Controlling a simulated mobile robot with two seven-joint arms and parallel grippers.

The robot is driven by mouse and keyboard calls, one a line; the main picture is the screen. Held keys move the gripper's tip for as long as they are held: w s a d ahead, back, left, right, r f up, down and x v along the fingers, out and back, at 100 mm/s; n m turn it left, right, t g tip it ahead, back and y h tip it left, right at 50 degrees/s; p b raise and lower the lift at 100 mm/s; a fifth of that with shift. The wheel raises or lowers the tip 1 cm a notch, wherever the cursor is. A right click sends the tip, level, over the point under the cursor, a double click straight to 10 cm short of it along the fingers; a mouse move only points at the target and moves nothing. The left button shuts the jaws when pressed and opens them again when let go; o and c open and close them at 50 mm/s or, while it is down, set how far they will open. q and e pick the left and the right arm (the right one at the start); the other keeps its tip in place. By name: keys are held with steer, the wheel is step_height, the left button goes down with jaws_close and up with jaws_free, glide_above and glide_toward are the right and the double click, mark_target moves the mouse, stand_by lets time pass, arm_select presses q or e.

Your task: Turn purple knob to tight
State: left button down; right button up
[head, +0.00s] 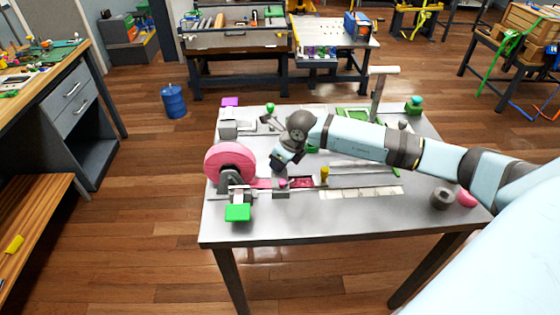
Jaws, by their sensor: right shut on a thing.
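A small purple-pink knob (283,183) sits on a grey block at the middle of the strap fixture on the metal table, and I take it as the purple knob. My right gripper (279,169) reaches in from the right and points down right at this knob. Its fingers are shut on it as far as I can see; the fingertips are small and dark, and partly hide the contact. The knob's tightness cannot be read from here. My left gripper is not in view.
A pink strap roll (230,162) stands left of the gripper. A yellow knob (325,174) is close on the right. A green block (237,212) is at the front and a purple block (230,102) at the back left.

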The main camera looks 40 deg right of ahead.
steer(key=shift+m+h, duration=0.4)
steer(key=shift+m, duration=0.6)
steer(key=o, duration=0.9)
steer(key=b+v, duration=0.1)
steer(key=v, duration=1.3)
steer(key=shift+s+f, duration=0.1)
